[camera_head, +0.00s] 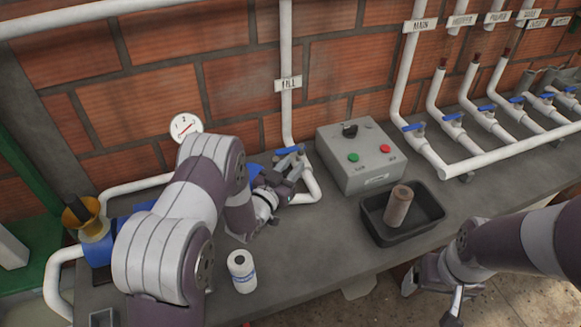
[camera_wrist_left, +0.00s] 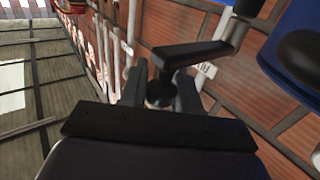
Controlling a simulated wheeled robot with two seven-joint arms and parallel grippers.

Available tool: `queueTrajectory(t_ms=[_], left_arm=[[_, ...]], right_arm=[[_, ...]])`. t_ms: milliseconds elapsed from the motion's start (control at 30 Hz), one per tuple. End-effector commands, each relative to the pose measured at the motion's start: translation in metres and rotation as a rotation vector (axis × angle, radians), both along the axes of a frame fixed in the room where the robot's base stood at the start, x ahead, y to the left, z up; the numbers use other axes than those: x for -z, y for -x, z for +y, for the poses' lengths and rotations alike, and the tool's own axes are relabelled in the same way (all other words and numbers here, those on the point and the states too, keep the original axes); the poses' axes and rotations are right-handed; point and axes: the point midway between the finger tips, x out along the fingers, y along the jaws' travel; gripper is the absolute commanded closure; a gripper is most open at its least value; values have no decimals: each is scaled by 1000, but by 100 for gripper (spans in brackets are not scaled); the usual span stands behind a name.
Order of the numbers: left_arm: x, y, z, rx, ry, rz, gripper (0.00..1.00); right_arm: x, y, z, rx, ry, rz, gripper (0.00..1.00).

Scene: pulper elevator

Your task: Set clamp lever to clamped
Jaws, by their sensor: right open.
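The clamp lever (camera_wrist_left: 190,52) is a dark bent bar with a round knob (camera_wrist_left: 160,95), seen in the left wrist view. My left gripper (camera_wrist_left: 162,92) has one finger on each side of the knob, close against it, and appears shut on it. In the head view my left gripper (camera_head: 288,180) is beside the blue machine (camera_head: 132,222), below the FILL pipe; the lever is hard to make out there. My arm hides most of the machine. My right gripper (camera_head: 432,300) is open and empty, low at the right, off the bench edge.
A grey control box (camera_head: 352,160) with a black knob and green and red buttons stands right of my left gripper. A black tray (camera_head: 420,232) holds a brown cylinder (camera_head: 398,206). A white bottle (camera_head: 242,272) stands near the front. White pipes with blue valves line the wall.

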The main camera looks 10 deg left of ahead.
Motion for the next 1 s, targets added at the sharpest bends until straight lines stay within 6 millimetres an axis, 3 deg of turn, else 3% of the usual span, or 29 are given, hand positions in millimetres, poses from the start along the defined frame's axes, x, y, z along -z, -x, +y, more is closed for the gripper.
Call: queueTrajectory(t_ms=[167,500,800,833,867,1000], left_arm=[[2,1,2,22,0,-1,100],[1,12,17,253,0,-2,100],[0,13,16,264,0,1,100],[0,13,16,264,0,1,59],[0,13,16,264,0,1,49],[0,13,16,264,0,1,48]], right_arm=[[4,0,0,0,0,0,11],[22,0,0,0,0,0,11],[21,0,0,0,0,0,11],[21,0,0,0,0,0,11],[21,0,0,0,0,0,11],[21,0,0,0,0,0,11]])
